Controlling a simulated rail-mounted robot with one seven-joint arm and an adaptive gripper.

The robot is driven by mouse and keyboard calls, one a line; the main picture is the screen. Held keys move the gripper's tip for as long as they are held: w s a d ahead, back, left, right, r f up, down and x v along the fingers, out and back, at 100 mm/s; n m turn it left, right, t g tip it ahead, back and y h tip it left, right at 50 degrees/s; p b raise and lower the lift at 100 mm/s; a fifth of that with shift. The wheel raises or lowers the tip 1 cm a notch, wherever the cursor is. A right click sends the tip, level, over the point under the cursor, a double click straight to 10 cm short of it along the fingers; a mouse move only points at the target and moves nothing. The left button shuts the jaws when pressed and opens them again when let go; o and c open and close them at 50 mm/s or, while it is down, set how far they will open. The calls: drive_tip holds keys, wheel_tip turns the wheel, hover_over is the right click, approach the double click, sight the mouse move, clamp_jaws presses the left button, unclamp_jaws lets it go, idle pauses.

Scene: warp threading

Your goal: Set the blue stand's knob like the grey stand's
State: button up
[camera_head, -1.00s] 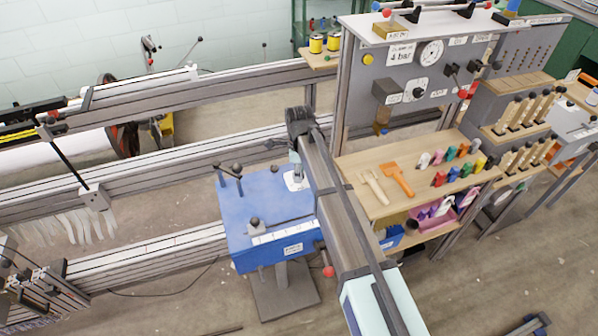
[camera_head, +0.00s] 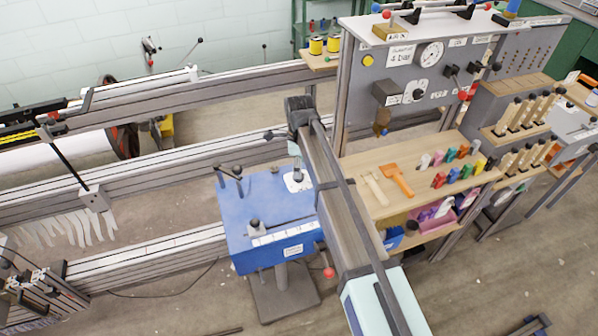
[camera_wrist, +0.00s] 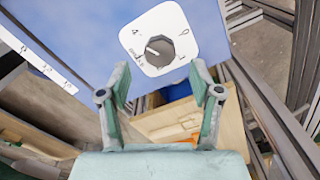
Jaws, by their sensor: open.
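The blue stand (camera_head: 262,218) is at the middle of the head view, its top facing up. Its white dial plate (camera_head: 304,186) lies at the back right corner. In the wrist view the dial plate (camera_wrist: 176,22) carries a dark grey knob (camera_wrist: 160,51) with a pale pointer mark toward the left, between the 4 and small lettering. My gripper (camera_wrist: 161,70) is open and empty, its teal fingers apart at the knob's near side. I cannot tell any contact. A grey panel (camera_head: 365,120) carries a dark knob (camera_head: 418,94); its setting is too small to read. I cannot tell whether this is the grey stand.
Levers with dark balls (camera_head: 237,171) rise from the blue stand's back left, and a red-balled lever (camera_head: 329,272) sticks out in front. A wooden shelf (camera_head: 350,163) with tools stands right of my arm. Metal rails (camera_head: 150,160) run behind and left.

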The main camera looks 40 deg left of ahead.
wheel_tip(320, 180, up, 8)
drive_tip(key=shift+r, duration=0.15)
idle(0.5)
